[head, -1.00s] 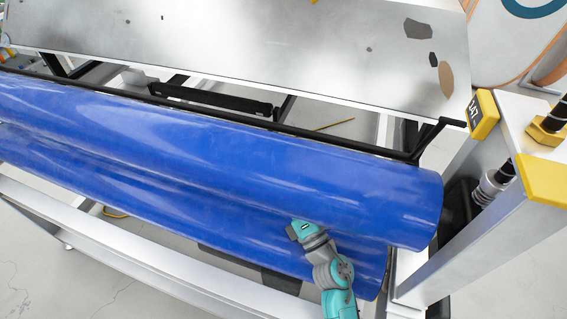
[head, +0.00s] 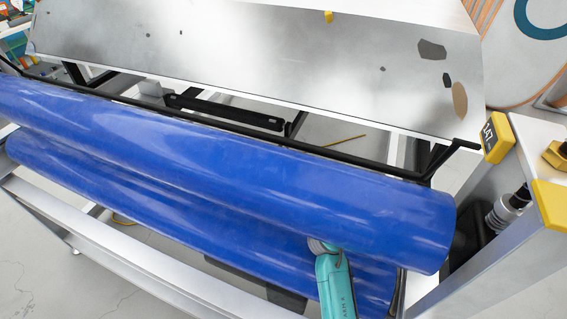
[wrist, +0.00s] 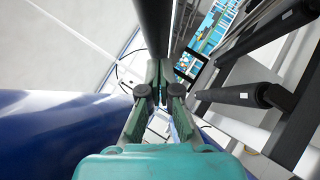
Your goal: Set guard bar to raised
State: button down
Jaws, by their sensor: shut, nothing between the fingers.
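The guard bar appears to be the long thin black bar (head: 340,157) behind the upper blue roller in the head view. It runs nearly the full width, with a black end arm at right. In the wrist view a thick dark bar (wrist: 153,22), likely the same one, extends from the top edge down to the fingertips. My gripper (wrist: 160,78) is shut and empty, its tips close to that bar; I cannot tell whether they touch. In the head view my gripper is hidden behind the upper roller, and only my teal arm link shows.
Two large blue rollers, the upper (head: 250,165) and lower (head: 200,230), lie across the front. A grey metal table (head: 250,65) is behind the bar. A white post with a yellow display (head: 497,137) stands at right. A black cross-piece (wrist: 240,95) is right of my fingers.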

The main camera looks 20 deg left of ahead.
aim_at(303, 101)
jog(key=shift+w, duration=0.2)
jog(key=shift+w+d+r+n+g+y, duration=0.15)
jog(key=shift+w+r+n+y, duration=0.5)
jog(key=shift+w+r, duration=1.1)
jog(key=shift+w+d+r+n+g+y, duration=0.15)
jog(key=shift+w+r+n+y, duration=0.6)
jog(key=shift+w, duration=1.65)
jog(key=shift+w+d+r+n+g+y, duration=0.2)
jog(key=shift+w+r+n, duration=0.5)
jog(key=shift+w+r, duration=1.25)
jog(key=shift+w, duration=0.1)
